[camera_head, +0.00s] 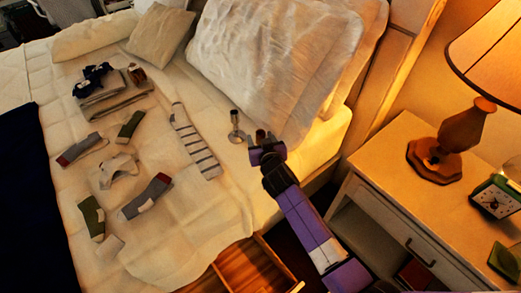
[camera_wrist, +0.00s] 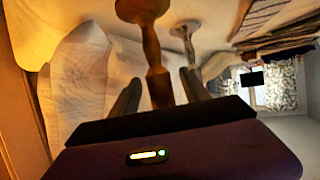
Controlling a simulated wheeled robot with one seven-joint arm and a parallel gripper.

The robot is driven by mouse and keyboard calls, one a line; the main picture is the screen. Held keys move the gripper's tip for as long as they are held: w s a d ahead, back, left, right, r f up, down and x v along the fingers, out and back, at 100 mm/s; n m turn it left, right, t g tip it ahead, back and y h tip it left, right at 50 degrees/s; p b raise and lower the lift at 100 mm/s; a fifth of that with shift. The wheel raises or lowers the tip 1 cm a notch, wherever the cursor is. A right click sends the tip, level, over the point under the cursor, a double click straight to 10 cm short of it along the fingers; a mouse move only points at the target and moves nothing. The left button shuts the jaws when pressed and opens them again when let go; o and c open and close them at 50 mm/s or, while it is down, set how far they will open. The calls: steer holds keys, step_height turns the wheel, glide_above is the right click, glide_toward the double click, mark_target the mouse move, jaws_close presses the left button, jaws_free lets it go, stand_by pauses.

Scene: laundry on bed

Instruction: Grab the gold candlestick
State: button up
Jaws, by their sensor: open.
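The gold candlestick (camera_wrist: 151,45) shows in the wrist view, its stem running down between the two fingers of my gripper (camera_wrist: 160,84). My gripper is open, with a finger on each side of the stem and gaps visible. In the head view my gripper (camera_head: 264,146) is over the bed beside the pillow, and only a small dark part of the gold candlestick (camera_head: 260,134) shows at its fingers. A second, greyer candlestick (camera_head: 235,126) stands just left of it; it also shows in the wrist view (camera_wrist: 187,45).
A large pillow (camera_head: 275,65) lies just behind the candlesticks. A nightstand (camera_head: 390,160) with a lamp (camera_head: 445,140) and a clock (camera_head: 493,198) stands at right.

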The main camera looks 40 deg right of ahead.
jaws_close()
steer(key=shift+r, duration=0.1)
stand_by(1.2)
